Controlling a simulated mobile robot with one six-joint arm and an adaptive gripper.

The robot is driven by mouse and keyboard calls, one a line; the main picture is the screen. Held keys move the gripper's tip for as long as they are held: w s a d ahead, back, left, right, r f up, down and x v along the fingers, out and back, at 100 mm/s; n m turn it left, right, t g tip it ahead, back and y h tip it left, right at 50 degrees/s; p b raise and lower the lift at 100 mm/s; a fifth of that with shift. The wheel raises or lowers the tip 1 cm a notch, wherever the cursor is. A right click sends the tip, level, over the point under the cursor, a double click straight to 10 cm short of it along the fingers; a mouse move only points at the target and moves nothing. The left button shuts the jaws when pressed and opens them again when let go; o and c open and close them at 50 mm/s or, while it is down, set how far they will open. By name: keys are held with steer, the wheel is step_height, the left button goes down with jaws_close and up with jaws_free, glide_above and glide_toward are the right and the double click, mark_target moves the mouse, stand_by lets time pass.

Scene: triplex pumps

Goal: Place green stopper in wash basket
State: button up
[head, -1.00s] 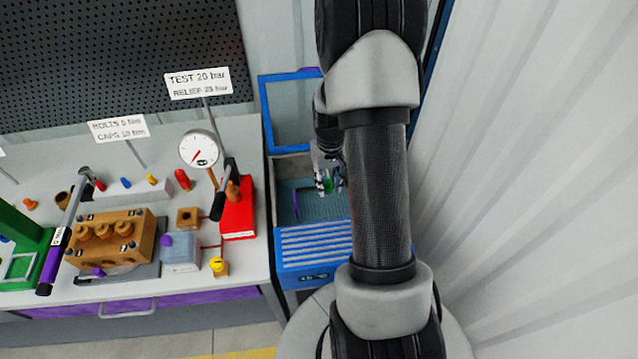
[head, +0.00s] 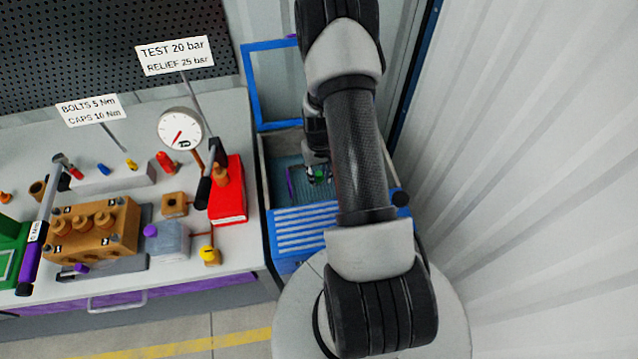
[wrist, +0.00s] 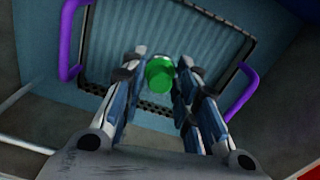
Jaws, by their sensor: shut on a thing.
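The green stopper (wrist: 160,74) is held between the two fingers of my gripper (wrist: 158,80) in the wrist view. It shows as a small green spot in the head view (head: 319,174), at my gripper (head: 318,172). Behind it in the wrist view lies the wash basket (wrist: 125,30), a blue-grey mesh with a dark rim and purple handles (wrist: 70,72) on both sides. The stopper is in front of the basket's mesh floor; I cannot tell how high above it. My arm hides part of the basket in the head view.
The basket sits inside a blue washer (head: 300,232) with its framed lid (head: 249,90) raised. A workbench (head: 130,285) to the left carries a red block (head: 228,195), a dial gauge (head: 180,128) and a pump block (head: 95,225). A corrugated wall (head: 530,130) stands right.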

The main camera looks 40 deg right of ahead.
mark_target(319, 182)
steer(key=shift+f+b, duration=0.5)
steer(key=shift+f, duration=1.85)
steer(key=shift+f, duration=0.15)
steer(key=o, duration=1.1)
steer(key=shift+c, duration=0.2)
